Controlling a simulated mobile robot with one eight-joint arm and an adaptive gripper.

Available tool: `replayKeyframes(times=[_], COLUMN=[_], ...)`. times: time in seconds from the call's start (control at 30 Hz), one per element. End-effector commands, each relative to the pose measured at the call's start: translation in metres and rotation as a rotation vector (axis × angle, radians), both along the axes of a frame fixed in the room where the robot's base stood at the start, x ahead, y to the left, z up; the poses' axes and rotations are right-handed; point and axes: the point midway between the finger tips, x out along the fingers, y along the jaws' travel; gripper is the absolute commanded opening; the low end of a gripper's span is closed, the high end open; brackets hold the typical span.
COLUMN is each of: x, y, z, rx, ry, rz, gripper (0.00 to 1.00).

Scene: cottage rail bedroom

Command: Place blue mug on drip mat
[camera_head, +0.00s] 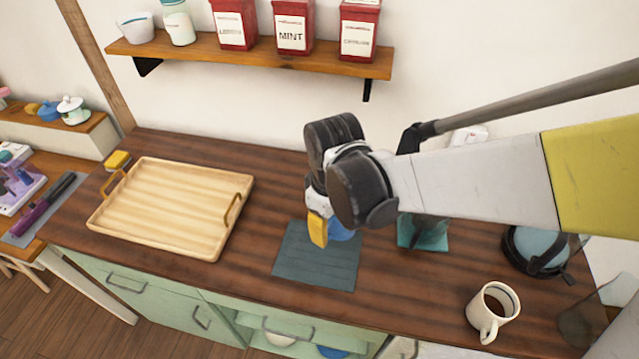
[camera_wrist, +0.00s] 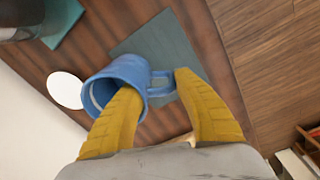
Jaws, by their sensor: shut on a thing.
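The blue mug (camera_head: 342,233) is mostly hidden behind my gripper (camera_head: 318,232) in the head view. In the wrist view the mug (camera_wrist: 128,72) shows its open rim toward the lower left and its handle toward the right. My gripper's yellow fingers (camera_wrist: 154,84) are shut on the mug, with one finger at the rim and the other by the handle. A flat blue-grey mat (camera_head: 312,265), which I take as the drip mat, lies bare on the counter beneath and in front of the mug. It also shows behind the mug in the wrist view (camera_wrist: 165,40). Whether they touch is unclear.
A wooden tray (camera_head: 170,205) stands left on the counter. A teal mat (camera_head: 408,238) with a dark object lies just right of the gripper. A cream mug (camera_head: 491,308) and a round kettle-like vessel (camera_head: 535,248) stand farther right. A shelf (camera_head: 240,52) with red tins is above.

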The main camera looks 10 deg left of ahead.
Motion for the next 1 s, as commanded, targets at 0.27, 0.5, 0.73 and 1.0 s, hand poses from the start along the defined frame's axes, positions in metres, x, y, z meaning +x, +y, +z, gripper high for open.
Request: replayKeyframes(times=[0.27, 0.5, 0.73, 1.0], x=[-0.029, -0.032, -0.032, -0.032], y=[0.043, 0.047, 0.047, 0.046], z=[-0.033, -0.05, -0.076, -0.077], rx=[0.0, 0.0, 0.0, 0.0], ry=[-0.001, -0.001, -0.001, -0.001], rz=[0.001, -0.003, -0.002, -0.002], gripper=[0.0, 0.0, 0.0, 0.0])
